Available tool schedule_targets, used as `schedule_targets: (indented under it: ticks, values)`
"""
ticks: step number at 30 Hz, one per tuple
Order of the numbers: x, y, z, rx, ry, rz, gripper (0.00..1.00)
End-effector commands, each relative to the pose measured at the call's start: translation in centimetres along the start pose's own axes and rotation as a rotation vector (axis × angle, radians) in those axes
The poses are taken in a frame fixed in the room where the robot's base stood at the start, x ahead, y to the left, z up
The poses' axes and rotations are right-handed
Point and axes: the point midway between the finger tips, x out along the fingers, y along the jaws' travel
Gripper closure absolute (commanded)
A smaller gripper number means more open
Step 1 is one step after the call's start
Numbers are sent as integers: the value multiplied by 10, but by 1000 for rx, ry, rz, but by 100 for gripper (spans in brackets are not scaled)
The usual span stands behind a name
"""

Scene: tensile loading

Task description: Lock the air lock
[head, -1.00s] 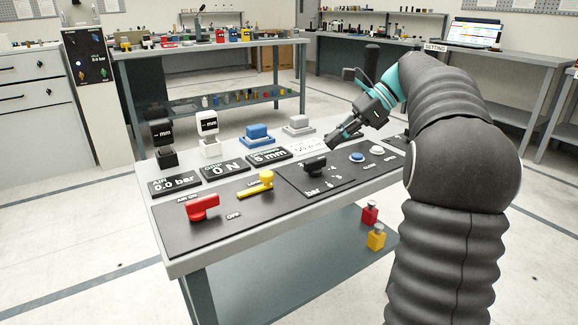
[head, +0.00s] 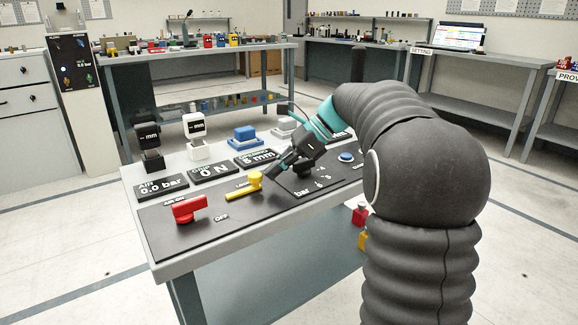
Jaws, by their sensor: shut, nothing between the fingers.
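The yellow lever (head: 246,187), with a small label behind it, is on the dark panel (head: 200,228) at the front of the table. Its arm points to the lower left and its round hub is at the right end. A red air handle (head: 188,208), marked AIR ON and OFF, is to its left. My gripper (head: 272,174) is shut and empty, just right of the yellow hub. It points down and left; whether it touches the hub cannot be told. It partly hides the black bar knob (head: 307,166).
Display plates reading 0.0 bar (head: 160,187), 0 N (head: 210,173) and 5 mm (head: 257,158) stand behind the panel. A blue button (head: 346,157) is to the right. Red (head: 360,214) and yellow blocks sit on the lower shelf. The panel's front left is clear.

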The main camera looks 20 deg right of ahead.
Motion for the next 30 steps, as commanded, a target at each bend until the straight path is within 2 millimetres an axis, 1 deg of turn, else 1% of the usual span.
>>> schedule_targets:
  ticks: [14, 17, 21, 24, 30]
  values:
    - [4, 1, 5, 0, 0, 1, 100]
    - [10, 6, 13, -1, 0, 2, 100]
    - [23, 16, 25, -1, 0, 2, 100]
    - [27, 17, 26, 0, -1, 1, 100]
    - [27, 17, 24, 1, -1, 1, 100]
